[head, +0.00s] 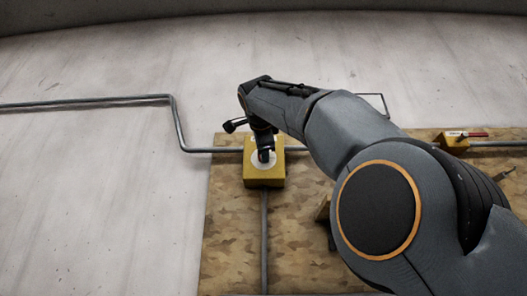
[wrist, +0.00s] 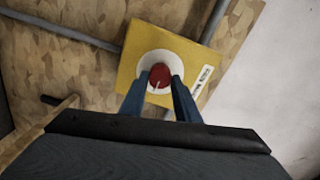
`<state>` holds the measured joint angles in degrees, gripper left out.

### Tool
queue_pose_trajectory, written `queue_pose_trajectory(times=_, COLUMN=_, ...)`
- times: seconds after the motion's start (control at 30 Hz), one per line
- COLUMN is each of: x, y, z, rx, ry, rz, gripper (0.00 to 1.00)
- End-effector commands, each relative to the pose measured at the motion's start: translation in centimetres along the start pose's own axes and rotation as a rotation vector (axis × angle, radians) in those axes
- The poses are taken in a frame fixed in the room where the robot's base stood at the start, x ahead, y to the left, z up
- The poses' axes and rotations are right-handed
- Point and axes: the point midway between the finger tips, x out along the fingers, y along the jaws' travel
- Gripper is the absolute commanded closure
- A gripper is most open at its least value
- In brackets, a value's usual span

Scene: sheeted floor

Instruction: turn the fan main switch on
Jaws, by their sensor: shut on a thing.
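A yellow switch box (head: 264,178) with a white round plate is mounted on the wooden board, left of centre in the head view. In the wrist view the yellow box (wrist: 182,48) shows a red knob (wrist: 159,74) in the middle of the white plate (wrist: 148,61). A pale line marks the knob's face. My gripper (wrist: 158,82) is shut on the red knob, with one blue finger on each side. In the head view my gripper (head: 265,155) is in front of the plate and hides the knob. A white label (wrist: 202,80) is beside the plate; its text is unreadable.
The board (head: 230,230) carries grey pipes (head: 264,230) that run to the box. A second yellow box (head: 453,143) with a red handle (head: 474,135) is at the right. A dark-handled wooden piece (wrist: 55,115) juts out at lower left in the wrist view.

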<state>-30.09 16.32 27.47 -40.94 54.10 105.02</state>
Motion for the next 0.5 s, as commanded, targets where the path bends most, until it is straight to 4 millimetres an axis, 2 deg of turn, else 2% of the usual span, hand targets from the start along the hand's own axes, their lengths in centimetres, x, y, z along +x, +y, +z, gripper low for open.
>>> queue_pose_trajectory(times=0.07, x=0.02, y=0.01, z=-0.01, rx=0.001, ry=0.000, rz=0.000, gripper=0.93)
queue_pose_trajectory(times=0.1, x=0.01, y=0.01, z=0.00, rx=0.001, ry=0.000, rz=0.000, gripper=0.69)
queue_pose_trajectory(times=0.2, x=0.01, y=0.01, z=0.00, rx=0.000, ry=0.000, rz=0.000, gripper=0.53)
queue_pose_trajectory(times=0.5, x=-0.10, y=-0.01, z=0.04, rx=0.000, ry=-0.001, rz=-0.001, gripper=0.52)
